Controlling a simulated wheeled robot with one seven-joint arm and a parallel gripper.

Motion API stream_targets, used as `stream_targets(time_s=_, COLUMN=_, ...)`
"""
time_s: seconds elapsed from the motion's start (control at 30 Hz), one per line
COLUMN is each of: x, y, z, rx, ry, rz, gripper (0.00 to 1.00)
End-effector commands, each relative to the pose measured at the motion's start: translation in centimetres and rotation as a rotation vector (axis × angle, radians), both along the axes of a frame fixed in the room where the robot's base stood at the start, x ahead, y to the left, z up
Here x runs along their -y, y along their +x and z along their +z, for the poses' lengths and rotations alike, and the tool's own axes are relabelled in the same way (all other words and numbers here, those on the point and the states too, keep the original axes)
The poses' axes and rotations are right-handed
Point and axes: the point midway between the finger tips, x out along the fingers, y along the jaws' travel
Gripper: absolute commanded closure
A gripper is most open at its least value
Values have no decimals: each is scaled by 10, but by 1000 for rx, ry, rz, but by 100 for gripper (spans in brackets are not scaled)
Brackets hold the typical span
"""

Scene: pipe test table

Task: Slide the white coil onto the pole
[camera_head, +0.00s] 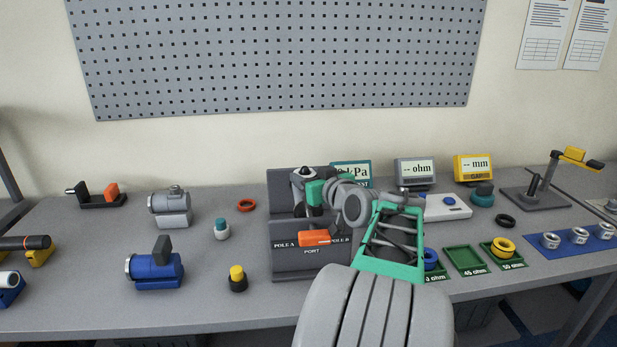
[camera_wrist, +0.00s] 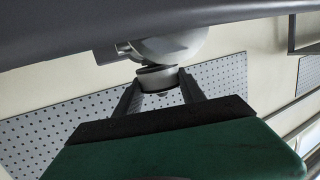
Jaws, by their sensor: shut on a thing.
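The test stand (camera_head: 310,264) is a dark grey block in the middle of the table, with labels POLE A, POLE B and PORT. My gripper (camera_head: 303,192) is at its upper part. In the wrist view my gripper (camera_wrist: 160,92) has its two dark fingers on either side of a pale grey-white round piece (camera_wrist: 157,79), which looks like the white coil. A larger pale rounded part (camera_wrist: 172,46) is right behind the piece. My wrist and arm hide much of the stand's right side in the head view. Whether the coil is around a pole cannot be told.
An orange handle (camera_head: 315,238) is on the stand's front. Green trays at right hold a yellow ring (camera_head: 503,247) and a blue ring (camera_head: 430,259); the tray between them (camera_head: 465,261) is empty. Meters stand behind. Motors and small capped pieces are at left.

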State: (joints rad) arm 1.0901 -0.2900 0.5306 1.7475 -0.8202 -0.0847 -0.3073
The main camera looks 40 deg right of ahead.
Motion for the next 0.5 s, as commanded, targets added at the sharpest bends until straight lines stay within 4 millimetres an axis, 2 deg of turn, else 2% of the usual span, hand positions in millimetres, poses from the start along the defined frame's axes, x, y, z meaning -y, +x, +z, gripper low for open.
stream_targets(time_s=0.03, x=0, y=0, z=-1, rx=-1, ry=2, rz=-1, gripper=100)
stream_targets(time_s=0.07, x=0, y=0, z=-1, rx=-1, ry=2, rz=-1, gripper=52)
stream_targets(time_s=0.37, x=0, y=0, z=-1, rx=-1, ry=1, rz=0, gripper=28)
stream_targets(time_s=0.5, x=0, y=0, z=-1, rx=-1, ry=1, rz=0, gripper=28)
